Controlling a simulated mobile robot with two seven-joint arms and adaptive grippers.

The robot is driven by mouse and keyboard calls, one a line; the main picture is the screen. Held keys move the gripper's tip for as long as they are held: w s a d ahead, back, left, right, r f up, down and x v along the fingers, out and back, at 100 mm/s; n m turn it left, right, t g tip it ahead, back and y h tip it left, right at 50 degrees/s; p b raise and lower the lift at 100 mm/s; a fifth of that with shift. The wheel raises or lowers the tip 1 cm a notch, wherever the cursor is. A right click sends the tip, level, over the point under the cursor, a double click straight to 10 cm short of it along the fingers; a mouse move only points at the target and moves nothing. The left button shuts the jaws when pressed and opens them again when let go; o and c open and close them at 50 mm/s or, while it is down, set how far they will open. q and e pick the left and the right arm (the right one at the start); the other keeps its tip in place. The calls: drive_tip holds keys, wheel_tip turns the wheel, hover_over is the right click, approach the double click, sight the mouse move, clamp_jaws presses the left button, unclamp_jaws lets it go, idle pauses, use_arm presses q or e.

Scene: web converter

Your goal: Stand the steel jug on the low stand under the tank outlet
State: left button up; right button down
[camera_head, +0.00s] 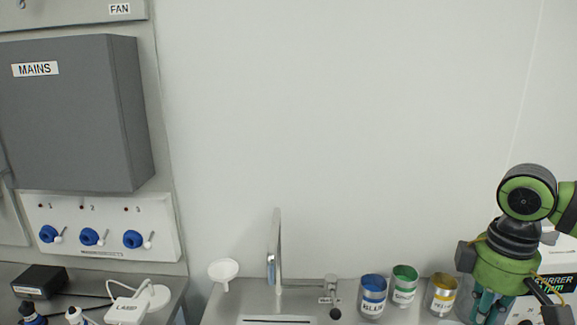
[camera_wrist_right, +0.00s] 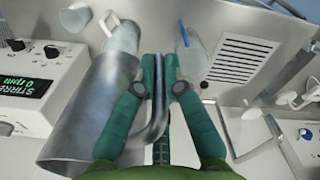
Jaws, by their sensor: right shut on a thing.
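The steel jug (camera_wrist_right: 82,112) fills the left of the right wrist view, a grey metal cylinder with a bent handle on its right side. My right gripper (camera_wrist_right: 159,72) is shut on that handle, its green fingers close together around it. In the head view my right gripper (camera_head: 484,306) points down at the lower right, in front of the stirrer; I cannot make out the jug there. My left gripper is out of view. I cannot identify the tank outlet or the low stand in either view.
A stirrer (camera_wrist_right: 40,82) stands beside the jug. Blue (camera_head: 373,296), green (camera_head: 404,286) and yellow (camera_head: 442,294) labelled tins stand left of my right gripper. A tap (camera_head: 276,250) and a white funnel (camera_head: 223,271) are farther left. A slotted drainer (camera_wrist_right: 240,60) lies beyond my fingers.

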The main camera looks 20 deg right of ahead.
drive_tip(key=w+a+f+m, duration=0.3)
drive_tip(key=a+f+m, duration=0.1)
drive_tip(key=a+f, duration=0.65)
drive_tip(key=w+a+f, duration=0.2)
drive_tip(key=w+a, duration=0.1)
drive_tip(key=a, duration=0.9)
wheel_tip(320, 180, down, 9)
drive_tip(key=b, duration=1)
drive_tip(key=shift+d+m, duration=0.25)
drive_tip(key=shift+m, duration=0.05)
